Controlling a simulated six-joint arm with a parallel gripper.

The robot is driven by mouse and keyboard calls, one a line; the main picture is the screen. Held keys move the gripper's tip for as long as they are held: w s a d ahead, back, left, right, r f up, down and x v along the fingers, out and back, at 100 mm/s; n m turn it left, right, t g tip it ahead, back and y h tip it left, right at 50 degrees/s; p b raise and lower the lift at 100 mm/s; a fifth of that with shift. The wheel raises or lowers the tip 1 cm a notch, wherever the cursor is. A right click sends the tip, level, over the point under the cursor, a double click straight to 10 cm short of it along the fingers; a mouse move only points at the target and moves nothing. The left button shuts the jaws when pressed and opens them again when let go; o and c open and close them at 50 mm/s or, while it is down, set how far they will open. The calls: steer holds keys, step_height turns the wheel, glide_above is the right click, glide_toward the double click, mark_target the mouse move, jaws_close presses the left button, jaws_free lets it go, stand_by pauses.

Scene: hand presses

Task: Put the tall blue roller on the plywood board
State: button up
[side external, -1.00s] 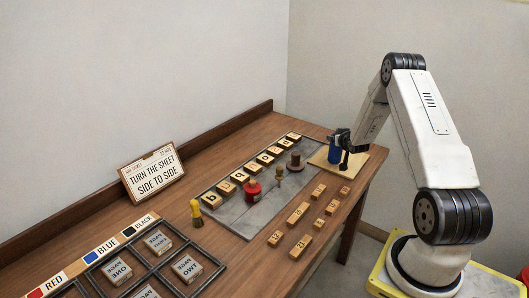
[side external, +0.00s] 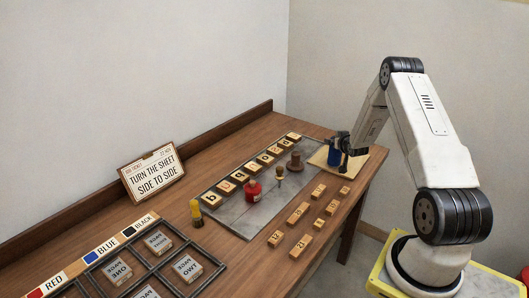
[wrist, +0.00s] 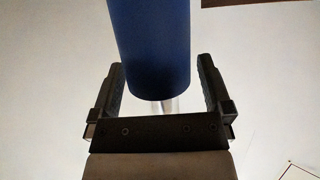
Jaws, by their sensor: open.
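The tall blue roller (side external: 334,157) appears upright over the plywood board (side external: 362,161) at the right end of the table. Its foot appears to be on the board, though my gripper partly covers it. My gripper (side external: 343,152) is at the roller, with its dark fingers beside it. In the wrist view the blue roller (wrist: 150,45) shows large between the two open fingers of my gripper (wrist: 160,85). A gap shows on the right side; contact on the left cannot be told.
Left of the board, a grey slab (side external: 245,213) holds lettered blocks, a red pot (side external: 253,191), a brown round piece (side external: 295,162) and a small stamp (side external: 279,178). Numbered wooden blocks (side external: 298,212) lie along the front. A yellow-topped piece (side external: 196,212) stands further left.

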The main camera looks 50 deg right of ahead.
steer(key=shift+r, duration=0.1)
steer(key=v, duration=1.2)
steer(key=shift+w, duration=0.1)
stand_by(0.7)
steer(key=w+a+r+n+g+y, duration=0.1)
steer(key=w+a+r+n+y, duration=0.15)
steer(key=a, duration=0.85)
steer(key=w+a+r+n+g+y, duration=0.15)
steer(key=w+a+y, duration=0.25)
steer(key=a, duration=0.8)
steer(key=s+a+r+n+g+y, duration=0.1)
steer(key=s+a+n+g, duration=0.1)
steer(key=s+a, duration=0.3)
steer(key=s+a+r+n+g+y, duration=0.1)
steer(key=s+a+n+g+y, duration=0.1)
steer(key=a, duration=1.1)
steer(key=s+n, duration=0.1)
steer(key=s, duration=0.1)
steer(key=shift+s, duration=0.4)
